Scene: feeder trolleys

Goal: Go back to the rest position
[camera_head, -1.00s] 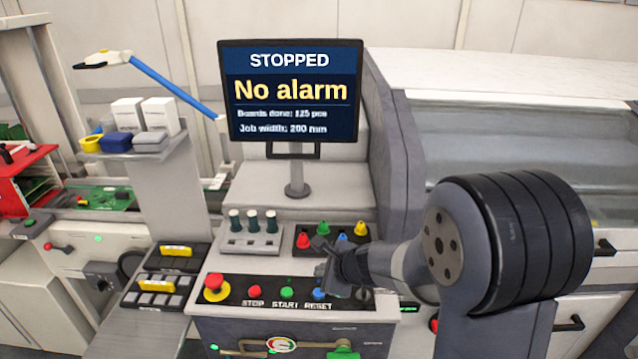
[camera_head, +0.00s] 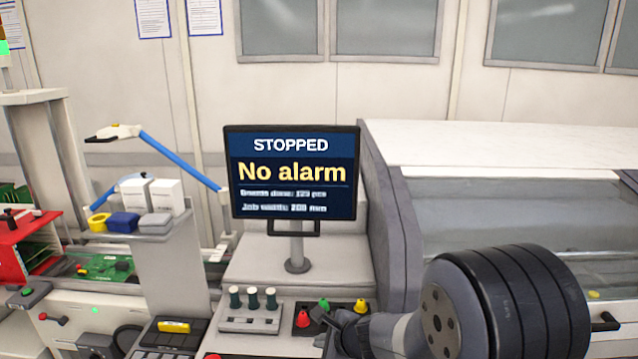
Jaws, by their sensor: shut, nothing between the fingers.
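My gripper (camera_head: 322,328) shows at the lower middle, over the control panel and close to the red and green knobs (camera_head: 303,319). It is small and partly hidden by my own wrist; it holds nothing that I can see. My arm reaches in from the lower right. The monitor (camera_head: 293,178) above the panel reads "STOPPED" and "No alarm", with two smaller lines below that are blurred. The front row of panel buttons is almost wholly below the picture's edge.
A shelf (camera_head: 135,233) carries white boxes and small coloured blocks. A blue lamp arm (camera_head: 178,160) rises behind it. The grey machine housing (camera_head: 395,230) stands at the right.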

